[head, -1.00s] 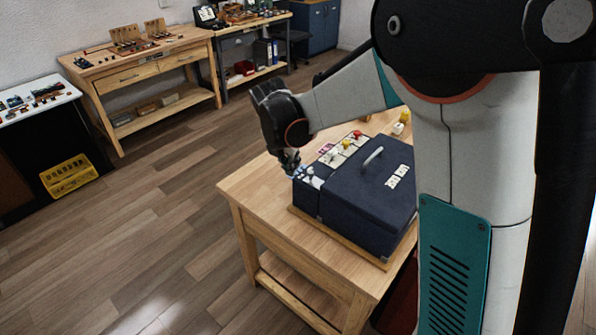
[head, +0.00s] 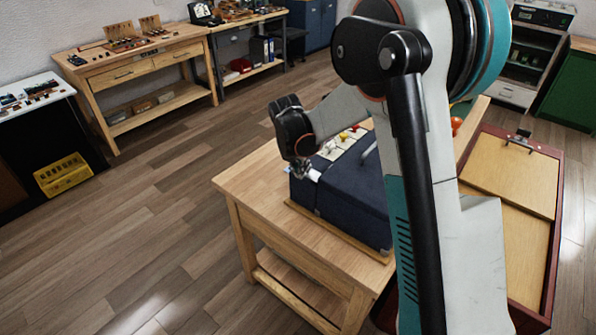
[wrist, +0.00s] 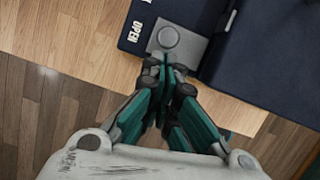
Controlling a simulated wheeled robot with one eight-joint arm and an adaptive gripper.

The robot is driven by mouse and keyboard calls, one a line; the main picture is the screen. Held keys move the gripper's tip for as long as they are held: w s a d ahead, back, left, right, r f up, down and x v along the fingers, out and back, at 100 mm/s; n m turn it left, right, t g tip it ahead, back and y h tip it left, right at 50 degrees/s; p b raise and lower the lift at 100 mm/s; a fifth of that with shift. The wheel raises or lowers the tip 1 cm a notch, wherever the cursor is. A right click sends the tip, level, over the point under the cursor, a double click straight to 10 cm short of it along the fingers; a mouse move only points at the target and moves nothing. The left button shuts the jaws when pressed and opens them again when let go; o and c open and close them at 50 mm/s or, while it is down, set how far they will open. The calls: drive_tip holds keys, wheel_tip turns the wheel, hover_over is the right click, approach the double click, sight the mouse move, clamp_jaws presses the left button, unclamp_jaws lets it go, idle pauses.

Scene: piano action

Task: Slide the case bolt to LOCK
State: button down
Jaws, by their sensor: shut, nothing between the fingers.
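The dark blue case (head: 350,205) sits on the wooden bench, partly hidden by my arm in the head view. In the wrist view a corner of the case (wrist: 255,55) shows with the printed word OPEN and a grey plate bearing a round grey knob (wrist: 168,37), which looks like the bolt. No LOCK label is readable. My gripper (wrist: 166,66) is shut and empty, its fingertips at the near edge of the grey plate, just below the knob. I cannot tell whether they touch. In the head view my gripper (head: 303,170) is at the case's left end.
The bench top (head: 245,185) is clear to the left of the case. Small coloured parts (head: 345,137) stand on a pale strip at the case's back. A red-framed wooden tray (head: 515,185) lies at right. Other workbenches stand along the far wall.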

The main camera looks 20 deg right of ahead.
sight(313, 169)
drive_tip(key=w+d, duration=0.1)
drive_tip(key=d, duration=0.1)
drive_tip(key=w+d, duration=0.2)
drive_tip(key=shift+d, duration=0.1)
idle(0.3)
drive_tip(key=s+a+r+p, duration=0.2)
drive_tip(key=s+a+r, duration=0.3)
drive_tip(key=r, duration=0.5)
idle(0.4)
drive_tip(key=shift+r, duration=0.1)
